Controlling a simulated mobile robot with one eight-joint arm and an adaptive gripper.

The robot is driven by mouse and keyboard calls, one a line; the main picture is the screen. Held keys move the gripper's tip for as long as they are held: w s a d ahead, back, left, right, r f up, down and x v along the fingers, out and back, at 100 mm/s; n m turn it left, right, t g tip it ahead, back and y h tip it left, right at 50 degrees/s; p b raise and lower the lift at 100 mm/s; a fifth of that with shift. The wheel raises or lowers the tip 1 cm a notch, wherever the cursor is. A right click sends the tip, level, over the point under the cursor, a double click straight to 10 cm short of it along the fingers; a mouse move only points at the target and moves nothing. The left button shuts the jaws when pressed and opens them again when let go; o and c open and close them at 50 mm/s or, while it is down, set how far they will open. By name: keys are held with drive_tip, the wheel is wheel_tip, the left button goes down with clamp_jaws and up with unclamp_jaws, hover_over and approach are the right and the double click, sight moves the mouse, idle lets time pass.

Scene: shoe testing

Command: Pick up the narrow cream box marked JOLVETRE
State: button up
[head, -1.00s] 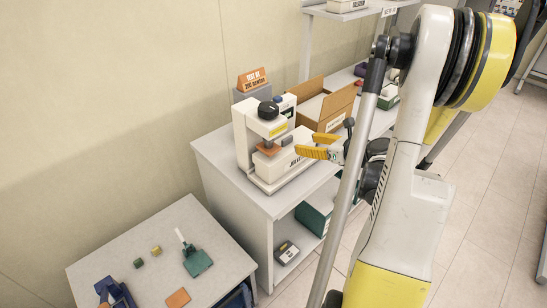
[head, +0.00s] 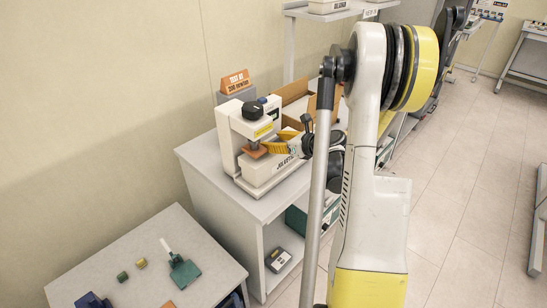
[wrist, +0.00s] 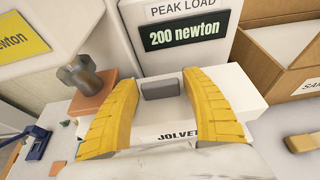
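The narrow cream box (head: 262,172) lies at the front of the cream test machine (head: 231,140), close to its orange-brown plate (head: 256,150). Its dark lettering starts "JOLVET" in the wrist view, where the box (wrist: 235,85) shows behind and between my fingers; the end of the name is covered. My gripper (wrist: 160,85) has two yellow ribbed fingers, spread apart with a gap between them. In the head view my gripper (head: 272,146) is just above the box's right part. I cannot tell whether the fingers touch it.
An open brown carton (head: 296,112) stands behind, to the right of the machine. A lower table (head: 130,250) with small blocks and a green tool (head: 183,272) is at front left. Open floor lies to the right.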

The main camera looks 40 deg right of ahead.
drive_tip(key=c, duration=1.1)
drive_tip(key=shift+r, duration=0.1)
